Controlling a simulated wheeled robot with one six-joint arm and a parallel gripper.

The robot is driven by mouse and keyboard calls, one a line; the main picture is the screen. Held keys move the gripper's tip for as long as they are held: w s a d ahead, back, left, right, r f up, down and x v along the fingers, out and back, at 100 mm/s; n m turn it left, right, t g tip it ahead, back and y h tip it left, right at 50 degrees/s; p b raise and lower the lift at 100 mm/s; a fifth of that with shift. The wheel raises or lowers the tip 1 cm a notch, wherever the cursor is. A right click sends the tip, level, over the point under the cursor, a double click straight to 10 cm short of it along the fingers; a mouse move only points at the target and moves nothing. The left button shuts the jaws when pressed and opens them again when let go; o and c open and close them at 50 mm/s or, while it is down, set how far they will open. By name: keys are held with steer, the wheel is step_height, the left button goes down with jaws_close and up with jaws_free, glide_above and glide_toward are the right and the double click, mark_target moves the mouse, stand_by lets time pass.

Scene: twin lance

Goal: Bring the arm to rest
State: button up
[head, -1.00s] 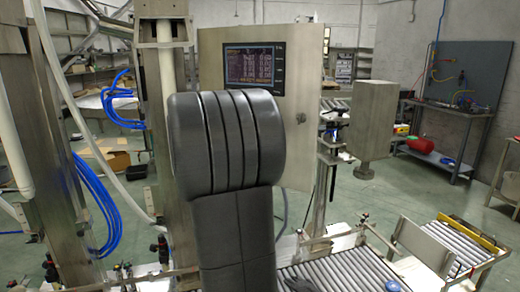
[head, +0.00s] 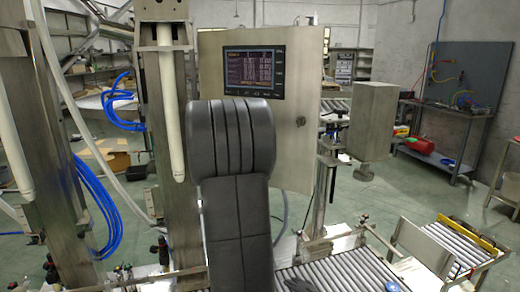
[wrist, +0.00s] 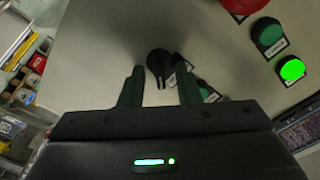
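My gripper (wrist: 160,85) is seen in the wrist view with its two dark green fingers apart. It is open and faces a grey control panel (wrist: 95,65). A black rotary knob (wrist: 160,64) on the panel appears between and just beyond the fingertips. Clear space shows on both sides of the knob, and nothing is held. In the head view my dark grey arm stands upright in front of the steel cabinet, and the gripper is hidden behind it.
The wrist view shows a red button (wrist: 240,5), a dark green button (wrist: 268,32) and a lit green button (wrist: 291,69). The head view shows a steel cabinet with a screen (head: 253,72), a white lance (head: 170,110) on the left and a roller conveyor (head: 340,272) at lower right.

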steer(key=s+a+n+p, duration=0.5)
steer(key=s+n, duration=0.4)
steer(key=s, duration=0.3)
steer(key=shift+a+r, duration=0.15)
steer(key=shift+a, duration=0.5)
